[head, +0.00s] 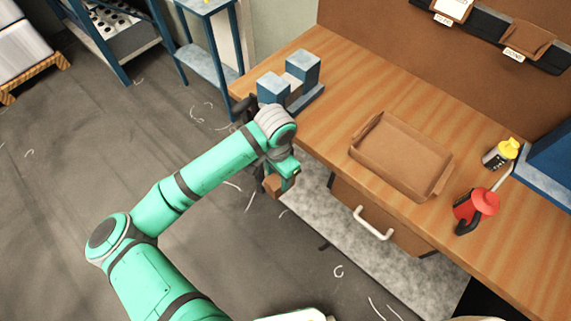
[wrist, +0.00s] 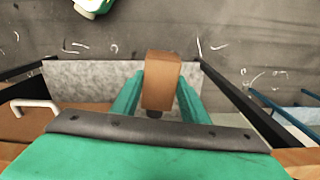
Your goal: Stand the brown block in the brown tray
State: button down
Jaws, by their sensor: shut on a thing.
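My gripper (head: 276,180) is shut on a brown block (wrist: 161,82), which sits between its two green fingers in the wrist view. In the head view the block (head: 272,185) shows small below my gripper, partly hidden by it. My gripper is off the front edge of the workbench, near its left end, with the block in the air. The brown tray (head: 360,146) lies on the workbench to the right of my gripper. It is shallow with raised edges and looks empty.
A blue vise-like fixture (head: 303,68) stands on the workbench (head: 400,90) behind my gripper. A drawer with a white handle (head: 373,224) is under the bench.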

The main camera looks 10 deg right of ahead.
jog(key=w+a+f+n, duration=0.2)
jog(key=f+n, duration=0.4)
jog(key=f, duration=0.4)
jog(key=w+a+f+n, duration=0.2)
jog(key=f+n, duration=0.3)
jog(key=f, duration=0.5)
jog(key=shift+w+a+f+n, duration=0.15)
jog(key=shift+w+a+n, duration=0.2)
jog(key=shift+a, duration=0.2)
